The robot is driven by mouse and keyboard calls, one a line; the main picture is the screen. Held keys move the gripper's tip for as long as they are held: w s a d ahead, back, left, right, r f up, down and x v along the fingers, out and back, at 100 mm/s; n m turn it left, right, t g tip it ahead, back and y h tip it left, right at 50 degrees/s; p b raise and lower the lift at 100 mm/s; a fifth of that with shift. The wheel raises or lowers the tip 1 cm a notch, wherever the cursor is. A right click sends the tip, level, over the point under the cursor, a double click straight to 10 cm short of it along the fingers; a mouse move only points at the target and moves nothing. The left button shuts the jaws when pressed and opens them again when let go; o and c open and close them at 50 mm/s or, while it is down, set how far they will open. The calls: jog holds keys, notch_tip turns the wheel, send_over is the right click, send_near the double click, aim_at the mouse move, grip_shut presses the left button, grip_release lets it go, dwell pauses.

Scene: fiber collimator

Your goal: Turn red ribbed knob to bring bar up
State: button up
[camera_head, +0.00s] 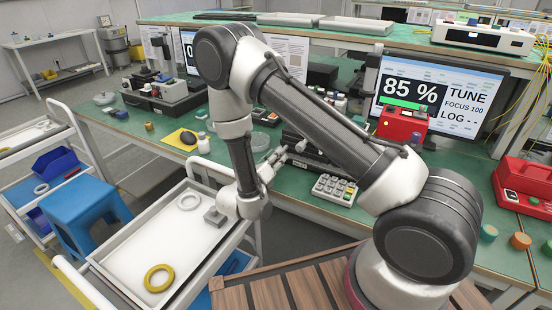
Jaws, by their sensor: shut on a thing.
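The monitor (439,97) at the right back of the bench reads 85 % with a green bar below the number, next to TUNE, FOCUS 100 and LOG --. My gripper (281,154) is at the front of a dark bench device (312,150), mid-bench, its fingers pointing up and away from my wrist. The fingers are shut at the device's near left end. The red ribbed knob cannot be made out; the fingers and wrist cover that spot, and it is small in this view.
A red box (403,125) stands before the monitor. A keypad (335,188) lies right of my gripper. A dish (259,141) and a white bottle (203,143) stand to its left. A cart tray (165,245) with rings is below my wrist. A red device (526,185) is far right.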

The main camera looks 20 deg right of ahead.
dwell(0.3)
jog(key=o, duration=1.1)
jog(key=shift+c, duration=0.2)
jog(key=shift+a, duration=0.1)
jog(key=v, duration=1.2)
dwell(0.3)
